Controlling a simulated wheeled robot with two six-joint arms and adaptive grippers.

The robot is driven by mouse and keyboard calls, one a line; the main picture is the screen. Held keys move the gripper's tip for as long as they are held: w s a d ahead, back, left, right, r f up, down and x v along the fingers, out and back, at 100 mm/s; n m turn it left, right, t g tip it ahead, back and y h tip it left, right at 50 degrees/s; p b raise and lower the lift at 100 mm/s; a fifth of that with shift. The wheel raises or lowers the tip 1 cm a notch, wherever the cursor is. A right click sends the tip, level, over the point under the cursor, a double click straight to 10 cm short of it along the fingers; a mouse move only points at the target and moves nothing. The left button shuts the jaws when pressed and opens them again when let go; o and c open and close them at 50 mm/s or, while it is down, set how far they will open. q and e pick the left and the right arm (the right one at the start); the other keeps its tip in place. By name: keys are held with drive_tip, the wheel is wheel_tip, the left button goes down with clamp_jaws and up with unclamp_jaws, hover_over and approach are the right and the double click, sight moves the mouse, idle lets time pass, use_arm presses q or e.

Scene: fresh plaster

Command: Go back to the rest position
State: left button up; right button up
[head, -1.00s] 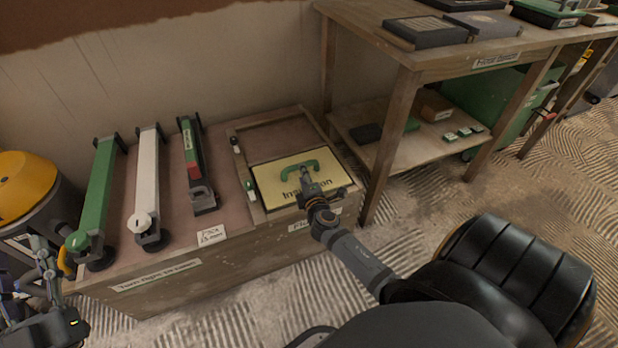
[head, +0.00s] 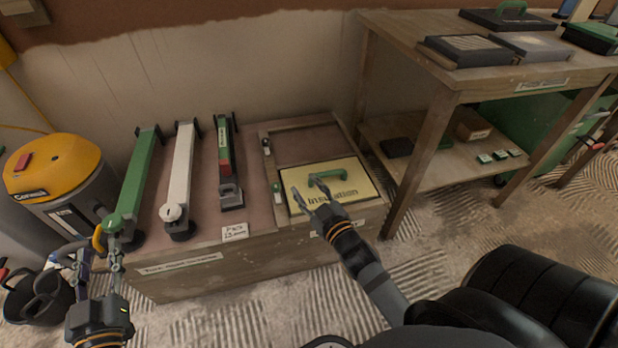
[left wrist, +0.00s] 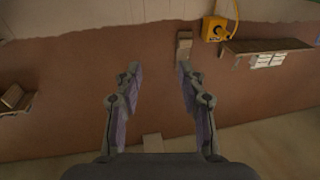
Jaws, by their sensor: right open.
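My right gripper (head: 311,190) is in the head view, open and empty, with its fingers spread over the yellow Insulation lid (head: 352,197). The lid lies in the right part of the wooden bench, and its green handle (head: 331,173) stands just beyond the fingertips. Whether a finger touches the lid I cannot tell. My left gripper (head: 92,248) is at the lower left of the head view, in front of the bench's left end. In the left wrist view it is open (left wrist: 156,75), with nothing between its fingers and a wall beyond.
Green (head: 137,185), white (head: 181,165) and dark red-green (head: 225,160) long tools lie on the bench. A yellow-topped vacuum (head: 57,165) and a black bucket (head: 38,297) stand left. A wooden table (head: 440,78) stands right. The floor in front is clear.

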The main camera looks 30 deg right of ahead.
wheel_tip(320, 180, up, 7)
drive_tip(key=s+a+m+t+y, duration=0.1)
drive_tip(key=m+t, duration=0.1)
drive_tip(key=m, duration=0.2)
drive_tip(key=shift+s+a+f, duration=0.15)
drive_tip(key=shift+s+a, duration=0.1)
drive_tip(key=shift+a, duration=0.15)
